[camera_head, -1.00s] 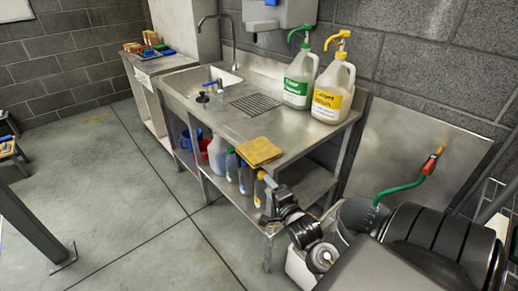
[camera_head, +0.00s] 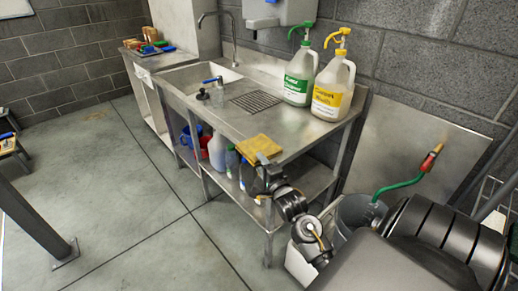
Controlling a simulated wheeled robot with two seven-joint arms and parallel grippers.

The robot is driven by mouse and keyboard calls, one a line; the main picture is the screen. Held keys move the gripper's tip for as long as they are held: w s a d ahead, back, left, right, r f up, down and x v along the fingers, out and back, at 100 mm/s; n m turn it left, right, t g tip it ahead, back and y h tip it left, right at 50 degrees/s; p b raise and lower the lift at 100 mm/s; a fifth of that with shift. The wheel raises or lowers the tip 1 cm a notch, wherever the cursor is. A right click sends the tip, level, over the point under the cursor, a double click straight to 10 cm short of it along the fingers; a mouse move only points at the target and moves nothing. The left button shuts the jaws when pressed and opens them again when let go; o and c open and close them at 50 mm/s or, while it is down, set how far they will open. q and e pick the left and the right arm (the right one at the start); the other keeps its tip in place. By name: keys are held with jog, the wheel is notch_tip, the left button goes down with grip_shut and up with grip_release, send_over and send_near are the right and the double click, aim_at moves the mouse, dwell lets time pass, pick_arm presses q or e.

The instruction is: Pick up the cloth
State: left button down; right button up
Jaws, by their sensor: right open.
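The cloth (camera_head: 256,146) is a folded yellow-brown square. It lies flat near the front edge of the steel sink counter (camera_head: 215,125). My right gripper (camera_head: 262,160) is at the cloth's near edge, at about the height of the counter edge. Its jaws are open, and they overlap the cloth's front corner in the picture. I cannot tell whether they touch it. My left gripper is not in view.
Two large pump bottles, green-labelled (camera_head: 297,80) and yellow-labelled (camera_head: 331,90), stand at the back of the counter. A drain grate (camera_head: 256,104) and sink lie left. Several bottles stand on the lower shelf. A grey bucket (camera_head: 357,213) stands at the right.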

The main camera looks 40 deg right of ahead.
aim_at(259, 149)
jog(key=x, duration=0.3)
jog(key=shift+w+f, duration=0.1)
jog(key=shift+w, duration=0.3)
grip_shut()
